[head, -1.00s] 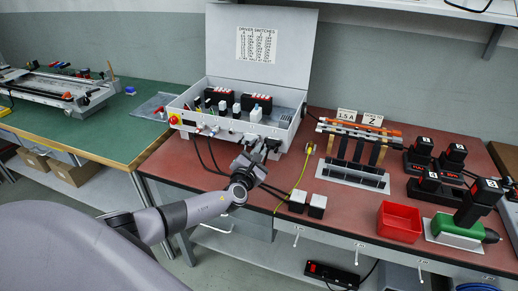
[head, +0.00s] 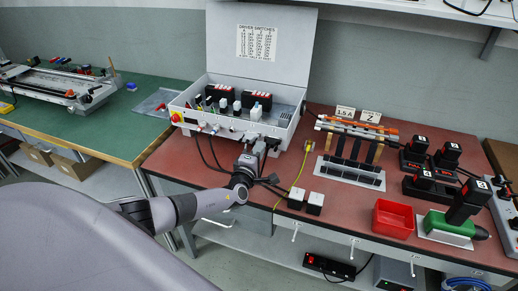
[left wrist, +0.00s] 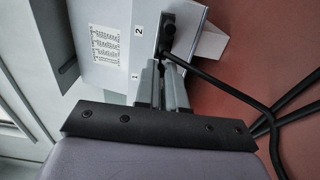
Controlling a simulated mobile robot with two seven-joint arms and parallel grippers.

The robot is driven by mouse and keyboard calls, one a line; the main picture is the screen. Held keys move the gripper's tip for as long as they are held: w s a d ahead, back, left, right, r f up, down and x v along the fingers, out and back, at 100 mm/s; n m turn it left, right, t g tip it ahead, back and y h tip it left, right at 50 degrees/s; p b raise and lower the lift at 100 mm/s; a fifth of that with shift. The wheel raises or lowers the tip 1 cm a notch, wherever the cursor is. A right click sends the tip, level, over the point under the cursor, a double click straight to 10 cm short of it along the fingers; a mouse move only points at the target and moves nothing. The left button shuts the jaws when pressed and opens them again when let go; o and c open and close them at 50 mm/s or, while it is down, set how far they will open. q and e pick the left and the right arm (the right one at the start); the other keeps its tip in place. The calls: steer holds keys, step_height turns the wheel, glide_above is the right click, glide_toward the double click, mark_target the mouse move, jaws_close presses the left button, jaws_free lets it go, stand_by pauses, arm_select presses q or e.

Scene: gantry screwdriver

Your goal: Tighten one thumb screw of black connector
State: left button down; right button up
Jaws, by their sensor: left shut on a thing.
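The grey control box (head: 236,128) stands open on the red bench, its lid raised. The black connector (left wrist: 168,26) sits at the box's face in the left wrist view, with a thick black cable running off to the right. My left gripper (head: 265,144) is at the lower right of the box front. In the left wrist view its two fingers (left wrist: 167,68) are close together at the black connector, shut on its thumb screw. The fingers hide most of the screw. My right gripper is in neither view.
Black cables hang from the box front, and a yellow cable (head: 291,184) lies on the bench. A green table (head: 90,127) stands at left.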

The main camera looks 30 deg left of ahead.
arm_select(q)
steer(key=m, duration=0.4)
steer(key=shift+m, duration=0.3)
steer(key=m, duration=0.4)
steer(key=shift+m, duration=0.3)
steer(key=c, duration=1.2)
jaws_free()
steer(key=shift+s, duration=0.1)
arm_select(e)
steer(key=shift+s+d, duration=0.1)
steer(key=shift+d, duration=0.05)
